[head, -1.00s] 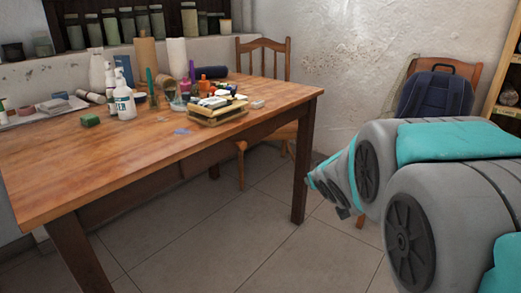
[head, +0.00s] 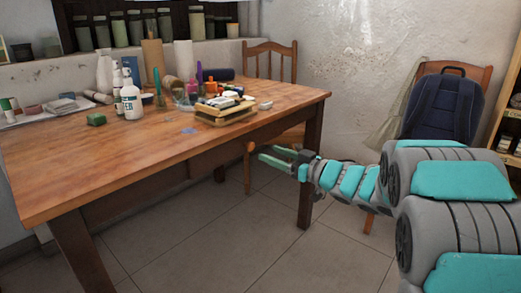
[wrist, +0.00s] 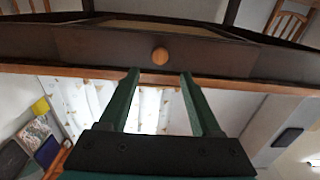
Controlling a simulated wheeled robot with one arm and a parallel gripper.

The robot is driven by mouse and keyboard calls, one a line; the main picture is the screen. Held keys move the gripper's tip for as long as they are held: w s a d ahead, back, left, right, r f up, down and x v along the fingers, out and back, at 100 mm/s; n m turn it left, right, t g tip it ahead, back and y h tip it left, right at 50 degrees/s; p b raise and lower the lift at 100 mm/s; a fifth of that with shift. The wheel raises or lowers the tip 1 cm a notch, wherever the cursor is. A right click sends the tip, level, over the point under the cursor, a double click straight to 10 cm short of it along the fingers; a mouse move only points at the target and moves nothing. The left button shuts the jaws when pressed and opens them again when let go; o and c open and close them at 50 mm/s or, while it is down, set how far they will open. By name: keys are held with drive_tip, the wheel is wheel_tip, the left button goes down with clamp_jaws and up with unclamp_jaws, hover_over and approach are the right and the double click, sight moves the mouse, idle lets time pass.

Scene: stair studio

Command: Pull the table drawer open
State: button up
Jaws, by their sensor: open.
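The wooden table (head: 130,150) fills the left and middle of the head view. Its drawer front (head: 215,160) is a dark panel under the top's near edge and looks closed. In the wrist view, the dark drawer front (wrist: 215,57) crosses the upper part, with a round wooden knob (wrist: 160,55) near the middle. My gripper (head: 264,154) is beside the table's front, near its right end. Its two green fingers (wrist: 159,75) are open and empty, pointing at the knob. The knob lies between the finger lines, just beyond the tips, and I see no contact.
A wooden chair (head: 270,60) is behind the table. Another chair with a blue backpack (head: 440,105) stands at the right. The tiled floor (head: 230,235) before the table is clear.

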sight(252, 146)
drive_tip(key=x, duration=0.6)
drive_tip(key=shift+w+a, duration=0.25)
drive_tip(key=shift+a, duration=0.05)
drive_tip(key=shift+c, duration=0.2)
clamp_jaws()
idle(1.0)
